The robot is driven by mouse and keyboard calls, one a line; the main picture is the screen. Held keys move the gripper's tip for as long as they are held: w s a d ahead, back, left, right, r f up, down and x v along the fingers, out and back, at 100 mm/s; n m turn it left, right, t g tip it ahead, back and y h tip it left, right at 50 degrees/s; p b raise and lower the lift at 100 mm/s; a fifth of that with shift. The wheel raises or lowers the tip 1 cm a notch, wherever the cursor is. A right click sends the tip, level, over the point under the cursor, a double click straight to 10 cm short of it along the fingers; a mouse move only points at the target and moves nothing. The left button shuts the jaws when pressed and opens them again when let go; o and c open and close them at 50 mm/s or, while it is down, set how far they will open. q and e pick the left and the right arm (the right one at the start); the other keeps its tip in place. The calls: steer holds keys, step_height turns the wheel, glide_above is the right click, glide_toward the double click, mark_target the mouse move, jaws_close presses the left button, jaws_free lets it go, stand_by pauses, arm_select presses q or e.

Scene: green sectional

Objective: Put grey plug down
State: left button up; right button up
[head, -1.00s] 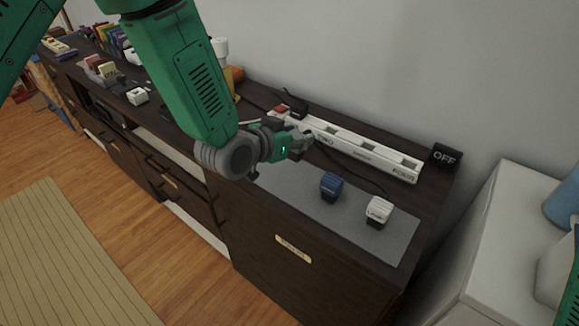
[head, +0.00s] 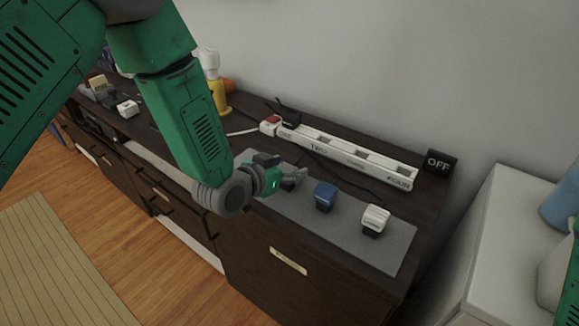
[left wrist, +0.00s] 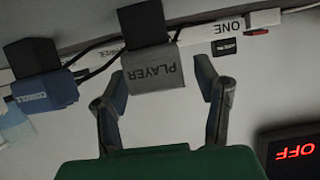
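The grey plug (left wrist: 155,72), labelled PLAYER with a black base, shows upside down in the left wrist view, between and just beyond my left fingertips. It appears to stand on the grey mat (head: 345,238). My left gripper (head: 294,178) is low over the mat, left of the blue plug (head: 325,195). In the left wrist view my left gripper (left wrist: 162,85) has its fingers spread, with a clear gap between the plug and the right-hand finger. In the head view the gripper largely hides the grey plug. My right gripper is out of view.
The white power strip (head: 345,152) lies behind the mat, with a red switch (head: 270,121) at its left end. A white plug (head: 375,219) stands right of the blue one. The mat's front right is clear.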

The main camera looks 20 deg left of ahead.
arm_select(q)
steer(key=shift+a, duration=0.55)
steer(key=shift+r, duration=0.15)
steer(key=v, duration=0.2)
steer(key=p+v, duration=0.1)
steer(key=v, duration=0.2)
steer(key=d+v, duration=0.1)
steer(key=v, duration=0.1)
steer(key=shift+s+a+r, duration=0.1)
steer(key=shift+s+r, duration=0.15)
steer(key=shift+s, duration=0.05)
steer(key=s+a+f+n+g+y, duration=0.1)
steer(key=s+a+f+g, duration=0.2)
steer(key=s+f, duration=0.4)
steer(key=s+a+f+n+g+y, duration=0.1)
steer(key=s+f+g, duration=0.4)
steer(key=s, duration=0.8)
steer(key=s+a+f+n+g+y, duration=0.1)
steer(key=s+a+f+g, duration=0.3)
steer(key=s+f, duration=0.4)
steer(key=shift+s+a+f+y+p, duration=0.4)
steer(key=shift+s+a+y, duration=0.45)
steer(key=shift+s, duration=0.35)
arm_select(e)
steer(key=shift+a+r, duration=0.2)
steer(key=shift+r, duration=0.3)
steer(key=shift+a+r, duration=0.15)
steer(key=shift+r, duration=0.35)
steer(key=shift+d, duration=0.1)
